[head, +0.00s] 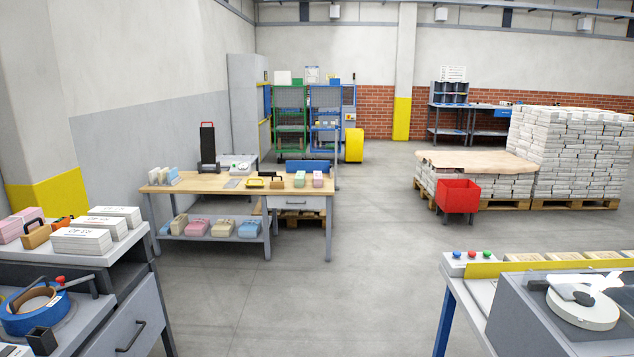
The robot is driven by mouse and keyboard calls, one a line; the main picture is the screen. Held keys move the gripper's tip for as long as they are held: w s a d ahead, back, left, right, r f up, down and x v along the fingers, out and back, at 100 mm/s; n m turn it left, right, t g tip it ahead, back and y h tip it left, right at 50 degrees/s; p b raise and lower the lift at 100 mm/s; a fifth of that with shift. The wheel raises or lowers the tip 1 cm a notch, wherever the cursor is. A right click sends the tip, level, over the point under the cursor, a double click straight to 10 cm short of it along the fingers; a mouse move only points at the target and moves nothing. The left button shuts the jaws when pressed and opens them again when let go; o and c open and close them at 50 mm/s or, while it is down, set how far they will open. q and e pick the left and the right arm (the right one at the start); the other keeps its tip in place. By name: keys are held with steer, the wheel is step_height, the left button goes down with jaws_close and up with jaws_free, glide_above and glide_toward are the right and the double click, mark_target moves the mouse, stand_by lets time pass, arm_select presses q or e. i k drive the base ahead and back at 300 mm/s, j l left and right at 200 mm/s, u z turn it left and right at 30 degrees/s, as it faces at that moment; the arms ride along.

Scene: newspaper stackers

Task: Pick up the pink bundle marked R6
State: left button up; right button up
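Several pink bundles are in the head view, and no R6 mark can be read on any of them. One small pink bundle (317,179) stands on the right end of the wooden-topped workbench (208,183), beside a green one (299,179). Another pink bundle (195,228) lies on the bench's lower shelf, between a beige and a tan bundle. More pink bundles (11,228) lie on the near left cabinet at the picture's left edge, partly cut off. Neither of my grippers is in view.
A grey cabinet (128,318) with a blue tape roll (35,312) is close on the left. A machine table (447,292) is close on the right. A red bin (458,196) stands before pallets of stacked papers (570,155). The floor (320,300) between is clear.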

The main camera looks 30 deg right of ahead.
mark_target(317, 174)
steer(key=i+l+z, duration=0.35)
steer(key=i, duration=0.2)
steer(key=i+z, duration=0.5)
steer(key=i, duration=3.1)
